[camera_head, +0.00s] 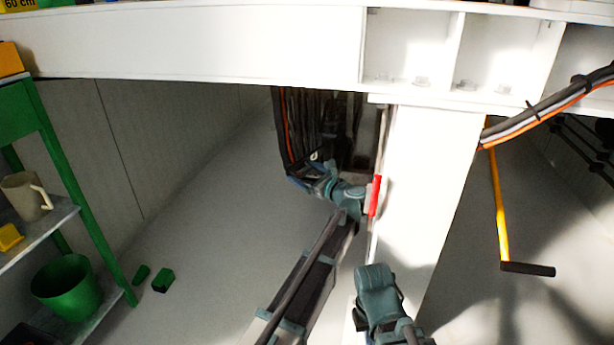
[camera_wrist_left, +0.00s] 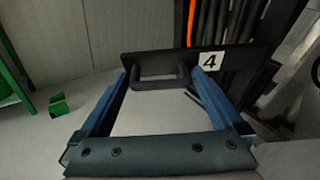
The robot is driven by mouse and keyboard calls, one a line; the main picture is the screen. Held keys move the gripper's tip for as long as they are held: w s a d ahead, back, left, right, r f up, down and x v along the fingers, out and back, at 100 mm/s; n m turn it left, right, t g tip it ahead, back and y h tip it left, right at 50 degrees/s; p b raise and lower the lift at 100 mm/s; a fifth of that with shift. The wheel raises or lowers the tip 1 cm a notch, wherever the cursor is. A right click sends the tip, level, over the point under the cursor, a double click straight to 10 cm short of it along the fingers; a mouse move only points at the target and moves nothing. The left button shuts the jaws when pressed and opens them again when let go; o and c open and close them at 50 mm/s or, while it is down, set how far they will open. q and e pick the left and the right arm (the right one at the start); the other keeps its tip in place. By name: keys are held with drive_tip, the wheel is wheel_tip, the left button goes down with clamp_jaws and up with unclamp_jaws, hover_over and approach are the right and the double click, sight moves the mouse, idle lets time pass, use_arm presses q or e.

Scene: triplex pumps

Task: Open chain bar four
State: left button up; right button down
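Chain bar four is a black bar (camera_wrist_left: 238,58) with a white label "4" (camera_wrist_left: 209,62) at its right end in the left wrist view. A black U-shaped handle (camera_wrist_left: 162,82) sticks out from it toward me. My left gripper (camera_wrist_left: 160,76) is open, with one blue finger on each side of the handle. The fingertips are close to the bar; I cannot tell whether they touch it. In the head view my left gripper (camera_head: 302,176) is low beside the white post, and the bar is small and partly hidden there.
A white post (camera_head: 430,200) and white beam (camera_head: 200,45) stand close to my left arm. Dark hoses (camera_head: 297,120) hang behind the bar. A green shelf (camera_head: 85,190) with a mug (camera_head: 24,197) and green bucket (camera_head: 66,287) is at left.

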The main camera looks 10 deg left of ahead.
use_arm(q)
drive_tip(key=shift+a+m+t, duration=0.3)
drive_tip(key=shift+a, duration=0.05)
drive_tip(key=w+a+r+m+t+h, duration=0.3)
drive_tip(key=w+a+m+t+h, duration=0.5)
drive_tip(key=m+h, duration=0.5)
drive_tip(key=s+g, duration=0.1)
drive_tip(key=s, duration=1.2)
drive_tip(key=s+d+r+m+g+h+p, duration=0.1)
drive_tip(key=s+d+m+g+h+p, duration=0.2)
drive_tip(key=d+m+p, duration=0.35)
drive_tip(key=s+d+r+m+g+h+p, duration=0.1)
drive_tip(key=s+d+m+g+h+p, duration=0.25)
drive_tip(key=d+m, duration=0.65)
drive_tip(key=s+d+m+g+y+p, duration=0.3)
drive_tip(key=s+m+g+p, duration=0.5)
drive_tip(key=s+m+p, duration=0.4)
drive_tip(key=s+d+m, duration=0.1)
drive_tip(key=s+m, duration=0.1)
drive_tip(key=s, duration=0.1)
drive_tip(key=shift+s+r, duration=0.2)
drive_tip(key=shift+s, duration=0.2)
